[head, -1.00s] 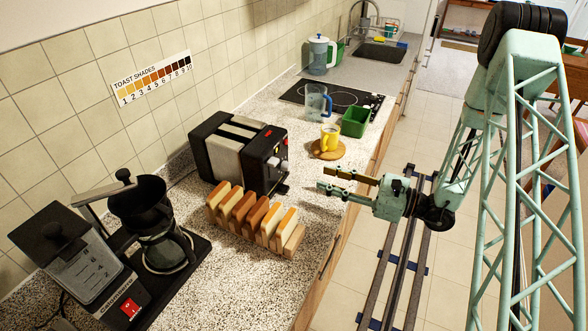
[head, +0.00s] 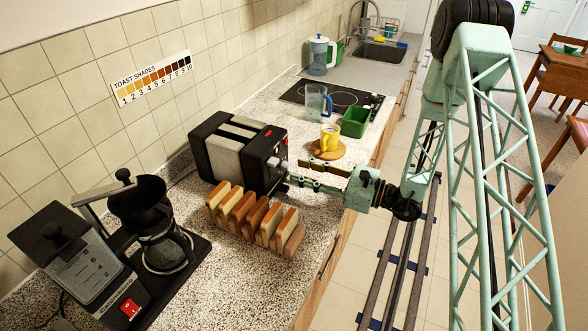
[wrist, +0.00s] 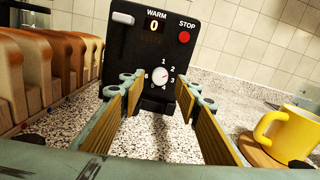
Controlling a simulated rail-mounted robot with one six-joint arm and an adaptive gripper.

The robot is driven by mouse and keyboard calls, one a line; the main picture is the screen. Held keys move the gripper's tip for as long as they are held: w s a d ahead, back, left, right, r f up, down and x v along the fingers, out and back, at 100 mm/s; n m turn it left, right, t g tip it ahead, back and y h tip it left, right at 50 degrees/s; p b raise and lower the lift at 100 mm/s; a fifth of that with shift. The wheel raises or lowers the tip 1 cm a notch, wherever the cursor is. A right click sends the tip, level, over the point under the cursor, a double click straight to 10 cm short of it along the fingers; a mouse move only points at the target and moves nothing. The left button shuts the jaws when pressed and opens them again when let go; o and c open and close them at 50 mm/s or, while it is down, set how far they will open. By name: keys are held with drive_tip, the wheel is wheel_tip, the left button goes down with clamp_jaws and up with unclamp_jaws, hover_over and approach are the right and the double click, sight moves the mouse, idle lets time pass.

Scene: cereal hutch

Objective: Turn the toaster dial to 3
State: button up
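The toaster (head: 222,165) is black with metal-coloured slots and stands on the counter. Its front panel (wrist: 130,45) faces the wrist camera, with a display (wrist: 154,26) reading 0 under the word WARM. The white round dial (wrist: 157,74) has the numbers 1 to 6 around it. Its pointer is too small to read surely. My gripper (head: 291,171) is at the toaster's front in the head view. In the wrist view my gripper (wrist: 160,88) is open, its wood-faced fingers apart on either side of the dial. I cannot tell whether they touch anything.
A red STOP button (wrist: 184,37) and a pale lever (wrist: 123,18) are on the panel. A rack of toast (head: 253,219) stands close at the toaster's near side. A yellow mug (head: 330,138) on a wooden coaster (head: 326,153) stands on the other side. A toast-shade chart (head: 153,79) hangs on the wall.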

sight(286, 166)
drive_tip(key=shift+x, duration=1.45)
drive_tip(key=shift+c, duration=0.2)
drive_tip(key=c, duration=0.8)
